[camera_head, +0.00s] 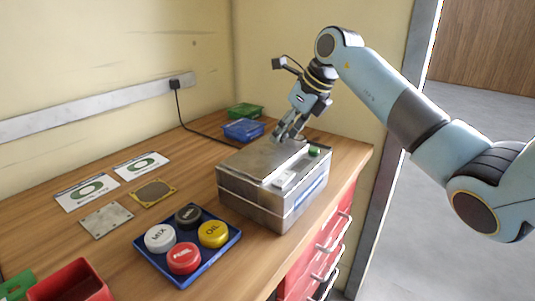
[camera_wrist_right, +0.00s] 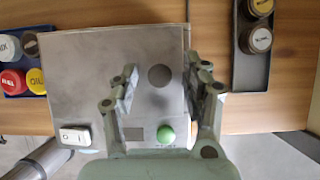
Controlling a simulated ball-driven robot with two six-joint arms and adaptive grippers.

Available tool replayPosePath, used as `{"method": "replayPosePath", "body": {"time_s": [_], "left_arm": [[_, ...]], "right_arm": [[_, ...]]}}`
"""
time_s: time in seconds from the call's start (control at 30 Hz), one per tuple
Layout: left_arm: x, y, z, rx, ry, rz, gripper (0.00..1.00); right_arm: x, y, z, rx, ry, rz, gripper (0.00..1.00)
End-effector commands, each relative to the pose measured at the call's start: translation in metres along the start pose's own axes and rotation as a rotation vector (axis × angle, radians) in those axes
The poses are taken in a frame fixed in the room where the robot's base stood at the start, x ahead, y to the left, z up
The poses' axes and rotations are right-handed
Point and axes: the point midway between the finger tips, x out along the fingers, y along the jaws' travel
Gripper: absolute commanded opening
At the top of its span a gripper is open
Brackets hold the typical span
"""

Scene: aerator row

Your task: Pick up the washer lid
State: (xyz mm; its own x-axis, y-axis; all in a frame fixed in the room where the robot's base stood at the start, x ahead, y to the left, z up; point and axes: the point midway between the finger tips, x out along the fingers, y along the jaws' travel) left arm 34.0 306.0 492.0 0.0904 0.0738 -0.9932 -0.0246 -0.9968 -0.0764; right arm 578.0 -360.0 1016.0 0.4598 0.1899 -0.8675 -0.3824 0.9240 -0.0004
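The washer is a brushed-metal box (camera_head: 243,203) near the table's right edge. Its flat metal lid (camera_head: 255,162) lies closed on top; the lid also fills the middle of the right wrist view (camera_wrist_right: 95,75). My right gripper (camera_head: 284,137) points down over the lid's back part. In the right wrist view it is open (camera_wrist_right: 161,68), with its two fingers apart and nothing between them. A dark round spot (camera_wrist_right: 160,76) on the lid shows between the fingers. Whether the fingertips touch the lid I cannot tell. My left gripper is out of view.
A green button (camera_head: 314,151) and a white switch (camera_head: 284,179) sit on the washer. A blue tray (camera_head: 190,268) with several labelled caps stands at its left. Blue (camera_head: 243,130) and green (camera_head: 246,110) bins stand behind. A dark tray (camera_wrist_right: 250,75) with jars is in the wrist view.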

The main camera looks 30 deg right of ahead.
Motion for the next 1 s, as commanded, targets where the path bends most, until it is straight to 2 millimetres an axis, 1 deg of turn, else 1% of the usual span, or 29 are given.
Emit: {"method": "replayPosePath", "body": {"time_s": [0.03,0.33,0.77,0.87,1.0], "left_arm": [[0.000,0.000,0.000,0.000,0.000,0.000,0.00],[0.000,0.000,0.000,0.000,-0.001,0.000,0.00],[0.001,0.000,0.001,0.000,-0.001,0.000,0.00],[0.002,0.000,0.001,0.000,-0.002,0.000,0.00],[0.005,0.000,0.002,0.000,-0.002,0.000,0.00]], "right_arm": [[0.000,0.000,0.000,0.000,0.000,0.000,0.39],[0.000,0.000,0.000,0.000,0.000,0.000,0.00],[-0.004,0.000,0.003,0.000,-0.003,0.000,0.00],[-0.010,0.000,0.007,-0.001,-0.004,-0.001,0.00],[-0.026,-0.001,0.016,-0.002,-0.005,-0.003,0.00]]}}
